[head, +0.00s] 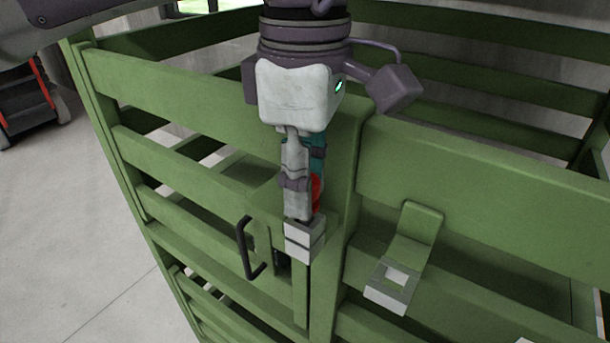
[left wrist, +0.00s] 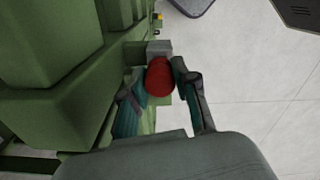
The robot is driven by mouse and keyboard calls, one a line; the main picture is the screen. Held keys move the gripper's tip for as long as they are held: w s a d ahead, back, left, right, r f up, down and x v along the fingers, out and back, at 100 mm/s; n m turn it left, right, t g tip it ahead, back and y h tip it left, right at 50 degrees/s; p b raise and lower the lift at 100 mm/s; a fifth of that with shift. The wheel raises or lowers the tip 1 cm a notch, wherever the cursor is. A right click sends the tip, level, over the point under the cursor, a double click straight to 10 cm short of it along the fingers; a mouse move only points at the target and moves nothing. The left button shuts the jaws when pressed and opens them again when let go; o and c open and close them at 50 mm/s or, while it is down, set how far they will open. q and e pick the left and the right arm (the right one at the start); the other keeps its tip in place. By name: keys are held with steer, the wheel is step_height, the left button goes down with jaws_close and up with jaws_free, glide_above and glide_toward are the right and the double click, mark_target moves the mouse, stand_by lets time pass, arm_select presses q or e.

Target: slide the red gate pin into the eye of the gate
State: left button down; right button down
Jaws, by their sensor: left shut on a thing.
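The red gate pin (head: 316,190) shows only as a red patch beside the fingers of my left gripper (head: 300,205) in the head view. In the left wrist view the red, rounded pin (left wrist: 159,76) sits between the two fingertips of my left gripper (left wrist: 158,88), which is shut on it. A grey metal block (head: 304,241) is right below the fingers; it also shows beyond the pin in the left wrist view (left wrist: 158,47). The pin's lower part is hidden, so I cannot tell whether it is inside an eye. My right gripper is not in view.
The green slatted gate (head: 470,180) fills much of the head view. A dark handle (head: 245,250) stands out left of the gripper. A grey square bracket with an opening (head: 393,284) sticks out at right. Open pale floor (head: 60,230) lies at left.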

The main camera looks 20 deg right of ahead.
arm_select(q)
steer(key=shift+f+b, duration=0.6)
steer(key=shift+f, duration=0.3)
steer(key=c, duration=0.8)
jaws_free()
steer(key=shift+r, duration=0.1)
step_height(320, 180, up, 12)
